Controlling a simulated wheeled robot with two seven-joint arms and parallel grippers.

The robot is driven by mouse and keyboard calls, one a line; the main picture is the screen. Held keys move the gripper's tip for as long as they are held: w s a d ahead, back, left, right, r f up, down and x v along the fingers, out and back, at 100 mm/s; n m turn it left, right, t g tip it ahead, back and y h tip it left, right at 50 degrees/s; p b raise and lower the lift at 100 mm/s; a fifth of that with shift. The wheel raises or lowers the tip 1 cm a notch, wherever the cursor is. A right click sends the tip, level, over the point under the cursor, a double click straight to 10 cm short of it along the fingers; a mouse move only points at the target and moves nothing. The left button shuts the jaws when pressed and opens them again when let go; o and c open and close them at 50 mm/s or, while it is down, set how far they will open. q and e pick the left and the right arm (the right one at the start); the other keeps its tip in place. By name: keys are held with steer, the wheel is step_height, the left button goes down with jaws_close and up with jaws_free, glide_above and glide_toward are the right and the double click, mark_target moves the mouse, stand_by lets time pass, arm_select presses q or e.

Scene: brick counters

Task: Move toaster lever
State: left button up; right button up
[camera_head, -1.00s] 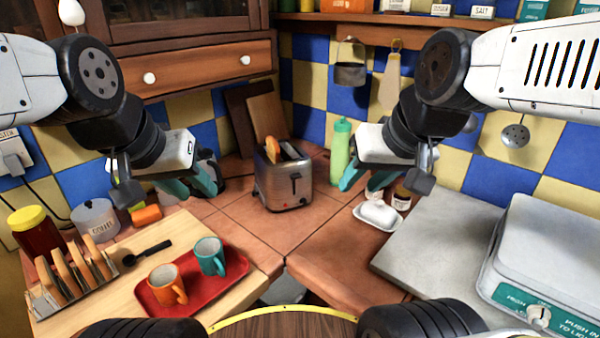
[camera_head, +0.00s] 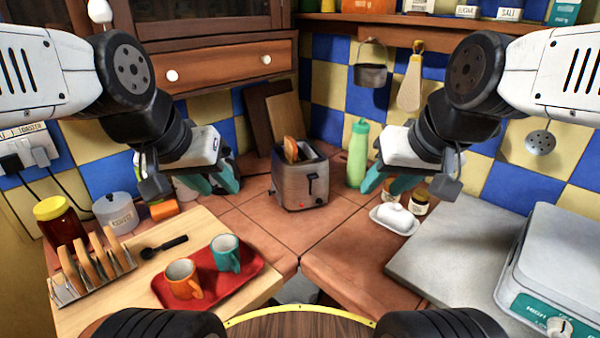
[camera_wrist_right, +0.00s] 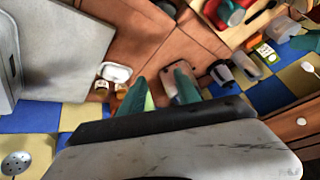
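The silver toaster (camera_head: 300,182) stands upright on the tiled corner counter, with a slice of bread (camera_head: 290,150) showing in its top. Its dark lever (camera_head: 311,184) is on the side facing me; its height in the slot is hard to tell. My left gripper (camera_head: 213,181), with teal fingers, is open and empty, left of the toaster and apart from it. My right gripper (camera_head: 385,182) is open and empty, right of the toaster and nearer to me. In the right wrist view the toaster (camera_wrist_right: 183,92) shows partly behind the right gripper's spread fingers (camera_wrist_right: 162,90).
A green bottle (camera_head: 358,155) stands between toaster and right gripper. A white butter dish (camera_head: 394,219) and jars (camera_head: 418,202) sit below that gripper. A red tray (camera_head: 245,283) with two mugs is front left. The tiles before the toaster (camera_head: 290,228) are clear.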

steer(key=shift+w, duration=0.1)
steer(key=c, duration=0.5)
steer(key=shift+w+r, duration=0.2)
steer(key=shift+w, duration=0.15)
jaws_close()
steer(key=n+g+h, duration=0.2)
steer(key=n+g, duration=0.1)
steer(key=g, duration=0.2)
glide_above(313, 176)
step_height(313, 176, down, 8)
steer(key=r, duration=0.1)
steer(key=shift+s+d+f, duration=0.2)
steer(key=shift+s+f, duration=0.05)
steer(key=shift+s, duration=0.1)
steer(key=shift+f, duration=0.1)
steer(key=shift+w+a+f, duration=0.1)
steer(key=shift+w+f, duration=0.05)
steer(key=shift+f, duration=1.55)
steer(key=shift+w+f, duration=0.15)
steer(key=shift+f, duration=1.55)
